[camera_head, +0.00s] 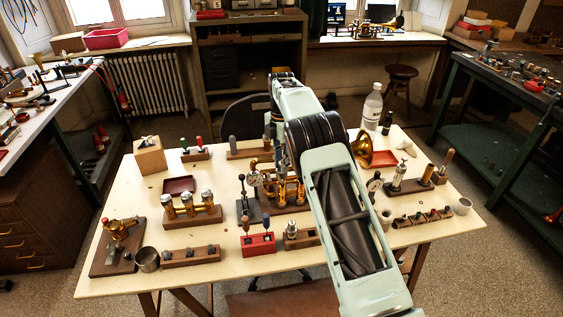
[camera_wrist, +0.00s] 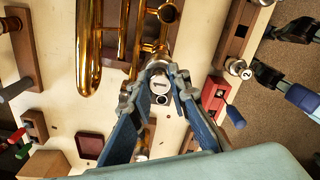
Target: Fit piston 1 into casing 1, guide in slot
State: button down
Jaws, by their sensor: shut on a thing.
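In the wrist view my gripper (camera_wrist: 160,80) is shut on piston 1 (camera_wrist: 158,86), whose pale round cap is marked 1. The piston is seen from its top end, at the edge of the brass horn (camera_wrist: 88,50). Its lower part is hidden, so I cannot tell whether it is inside casing 1 or where its guide sits against the slot. An open round brass casing mouth (camera_wrist: 168,12) shows beyond it. In the head view the horn's bell (camera_head: 365,150) and brass tubes (camera_head: 290,190) show beside my arm, which hides much of the horn; the gripper's fingertips are not clear there.
A wooden block (camera_head: 302,238) holds a piston; in the wrist view a cap marked 2 (camera_wrist: 238,68) shows. A bottle (camera_head: 372,108) stands behind. Some tabletop (camera_head: 130,190) is clear at left.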

jog(key=shift+f+b, duration=0.85)
jog(key=shift+f, duration=0.95)
jog(key=c, duration=1.7)
grip_release()
jog(key=shift+r, duration=0.1)
jog(key=shift+c, duration=0.2)
notch_tip(320, 180, up, 12)
